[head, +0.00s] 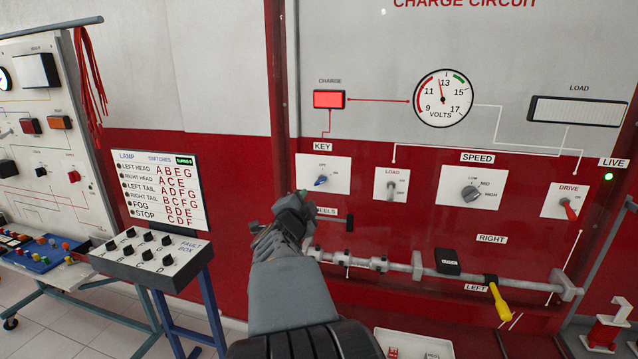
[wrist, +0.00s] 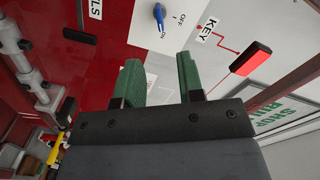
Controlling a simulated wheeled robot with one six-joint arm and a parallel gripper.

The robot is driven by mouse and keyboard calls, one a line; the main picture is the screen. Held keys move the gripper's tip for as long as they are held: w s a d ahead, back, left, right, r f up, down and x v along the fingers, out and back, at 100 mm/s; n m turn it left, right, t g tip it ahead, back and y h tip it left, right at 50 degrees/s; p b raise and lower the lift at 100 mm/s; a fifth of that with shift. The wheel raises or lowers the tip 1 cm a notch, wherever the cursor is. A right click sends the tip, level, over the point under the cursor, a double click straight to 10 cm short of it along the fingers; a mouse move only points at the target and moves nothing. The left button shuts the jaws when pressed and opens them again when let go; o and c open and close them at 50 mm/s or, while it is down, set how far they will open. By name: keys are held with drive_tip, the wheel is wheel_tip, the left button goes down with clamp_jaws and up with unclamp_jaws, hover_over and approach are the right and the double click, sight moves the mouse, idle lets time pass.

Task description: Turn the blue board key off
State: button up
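The blue board key (head: 321,181) is a small knob on a white plate under the KEY label, on the red lower part of the board. It also shows at the top of the wrist view (wrist: 158,13), where its narrow end lies toward the ON mark. My gripper (head: 299,203) is just below and left of the key plate in the head view. In the wrist view my gripper (wrist: 161,78) has its two green fingers apart with nothing between them. The key lies beyond the fingertips, apart from them.
The red CHARGE lamp (head: 328,99) is lit above the key. The LOAD switch (head: 391,191) and SPEED knob (head: 470,193) sit to the right. A dark-ended lever (head: 349,222) and a grey rail (head: 400,266) with a yellow handle (head: 500,302) lie below. The fault box (head: 150,255) stands left.

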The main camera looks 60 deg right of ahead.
sight(319, 184)
drive_tip(key=x, duration=0.4)
drive_tip(key=p+x, duration=0.1)
drive_tip(key=x, duration=0.4)
drive_tip(key=p+x, duration=0.1)
drive_tip(key=x, duration=0.3)
drive_tip(key=shift+s+d, duration=0.2)
drive_tip(key=shift+d, duration=0.1)
clamp_jaws()
